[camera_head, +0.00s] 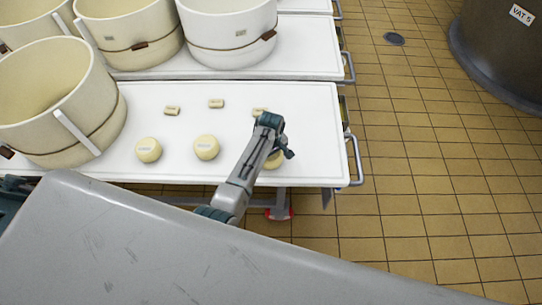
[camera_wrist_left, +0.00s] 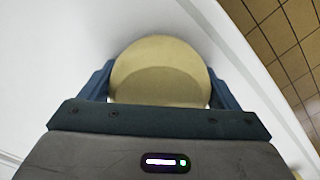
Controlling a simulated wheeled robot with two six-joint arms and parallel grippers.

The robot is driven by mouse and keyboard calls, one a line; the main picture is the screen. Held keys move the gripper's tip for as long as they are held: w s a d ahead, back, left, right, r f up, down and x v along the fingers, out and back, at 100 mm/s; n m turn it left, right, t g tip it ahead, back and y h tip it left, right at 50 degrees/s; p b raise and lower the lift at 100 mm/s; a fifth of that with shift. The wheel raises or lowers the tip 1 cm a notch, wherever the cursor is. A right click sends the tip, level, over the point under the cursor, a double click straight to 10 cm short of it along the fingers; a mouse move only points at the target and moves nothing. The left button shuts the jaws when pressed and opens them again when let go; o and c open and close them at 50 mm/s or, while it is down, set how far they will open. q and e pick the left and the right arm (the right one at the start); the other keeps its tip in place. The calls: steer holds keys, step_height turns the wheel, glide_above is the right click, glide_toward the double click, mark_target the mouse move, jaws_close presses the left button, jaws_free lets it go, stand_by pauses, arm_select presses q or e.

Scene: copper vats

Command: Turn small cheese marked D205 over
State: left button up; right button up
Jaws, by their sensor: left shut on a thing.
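My left gripper (camera_head: 276,150) is at the right part of the white table. It is shut on a small round pale-yellow cheese (camera_head: 271,163), mostly hidden by the gripper in the head view. In the left wrist view the cheese (camera_wrist_left: 160,70) sits between the two blue fingers (camera_wrist_left: 160,82), one on each side; no mark shows on its visible faces. Two more small cheeses stand on the table to the left, a middle one (camera_head: 206,147) and a left one (camera_head: 148,150). Both bear labels too small to read. My right gripper is not in view.
A large cream mould (camera_head: 110,120) stands at the table's left. More moulds (camera_head: 228,50) stand on a table behind. The table (camera_head: 315,130) is clear right of the gripper.

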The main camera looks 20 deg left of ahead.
arm_select(q)
steer(key=o, duration=1.3)
step_height(320, 180, up, 10)
steer(key=shift+f, duration=0.1)
steer(key=shift+r, duration=0.6)
